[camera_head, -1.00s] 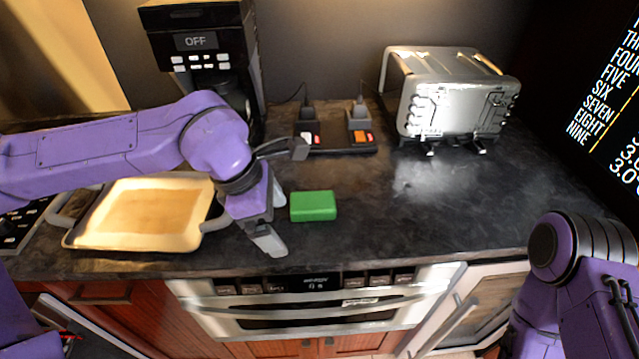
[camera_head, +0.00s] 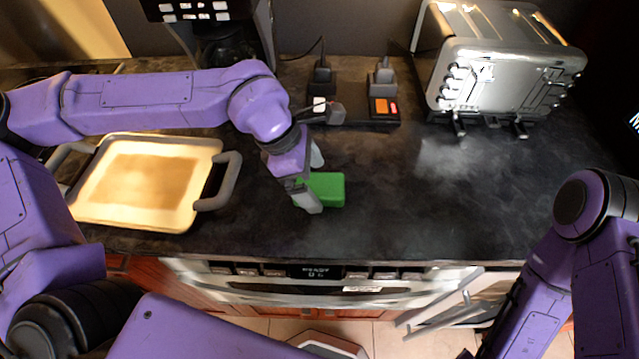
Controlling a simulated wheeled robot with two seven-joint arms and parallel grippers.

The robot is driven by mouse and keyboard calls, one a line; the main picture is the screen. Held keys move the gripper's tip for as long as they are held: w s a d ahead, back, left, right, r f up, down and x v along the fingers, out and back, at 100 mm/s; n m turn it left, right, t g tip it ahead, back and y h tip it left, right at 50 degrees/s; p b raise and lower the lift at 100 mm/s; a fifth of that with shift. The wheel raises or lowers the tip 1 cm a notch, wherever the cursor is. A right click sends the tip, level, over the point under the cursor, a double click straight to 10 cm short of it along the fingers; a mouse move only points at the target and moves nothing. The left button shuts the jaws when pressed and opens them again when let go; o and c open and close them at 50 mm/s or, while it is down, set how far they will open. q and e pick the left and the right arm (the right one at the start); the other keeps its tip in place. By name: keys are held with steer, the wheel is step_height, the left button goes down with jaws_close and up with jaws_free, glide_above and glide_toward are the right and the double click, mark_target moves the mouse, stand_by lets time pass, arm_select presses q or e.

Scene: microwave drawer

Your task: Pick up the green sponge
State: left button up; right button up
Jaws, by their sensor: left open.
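The green sponge (camera_head: 328,189) lies on the dark countertop near its front edge, left of the toaster. My left gripper (camera_head: 312,182) is open and low over the counter at the sponge's left end. One grey finger is in front of the sponge and the other behind it, partly hidden by the wrist. The sponge's left end is hidden behind the gripper; I cannot tell whether the fingers touch it. My right arm is at the right edge, and its gripper is not visible.
A cream pan (camera_head: 206,150) with grey handles stands left of the gripper. A silver toaster (camera_head: 510,75), a black power strip (camera_head: 355,118) with plugs and a coffee maker (camera_head: 225,45) stand at the back. The counter right of the sponge is clear. An oven (camera_head: 330,285) is below.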

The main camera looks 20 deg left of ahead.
arm_select(q)
steer(key=shift+x, duration=0.85)
steer(key=c, duration=1.1)
steer(key=shift+r, duration=0.1)
steer(key=shift+r, duration=0.4)
steer(key=s+r, duration=0.4)
steer(key=s+d+r+b, duration=0.1)
steer(key=s+r, duration=0.3)
steer(key=s, duration=0.1)
steer(key=s+r+b, duration=0.1)
steer(key=s+r, duration=0.3)
steer(key=s, duration=0.1)
steer(key=shift+d, duration=0.4)
